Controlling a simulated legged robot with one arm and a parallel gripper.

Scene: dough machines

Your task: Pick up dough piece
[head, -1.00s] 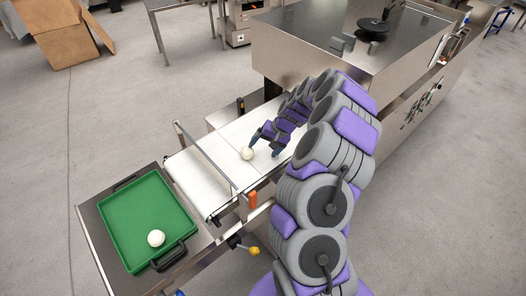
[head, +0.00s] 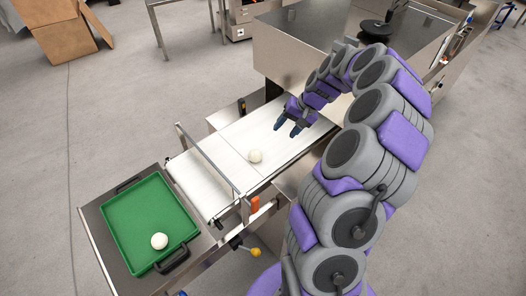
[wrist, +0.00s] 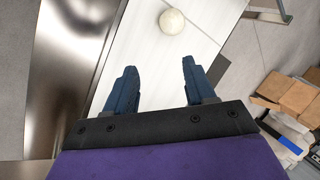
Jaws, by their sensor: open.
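A round cream dough piece (head: 255,156) lies on the white conveyor belt (head: 225,150). It also shows in the wrist view (wrist: 172,21), beyond my fingertips and between their lines. My gripper (head: 286,128) is open and empty above the belt, up and to the right of the dough in the head view, apart from it. Both blue fingers show in the wrist view (wrist: 158,72) with a wide gap. A second dough piece (head: 159,241) lies in the green tray (head: 135,215) at the left.
A metal guard bar (head: 205,155) crosses over the belt between the dough and the tray. A large steel machine (head: 330,60) stands behind the belt. An orange part (head: 255,204) and a yellow knob (head: 256,252) are at the belt's near side.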

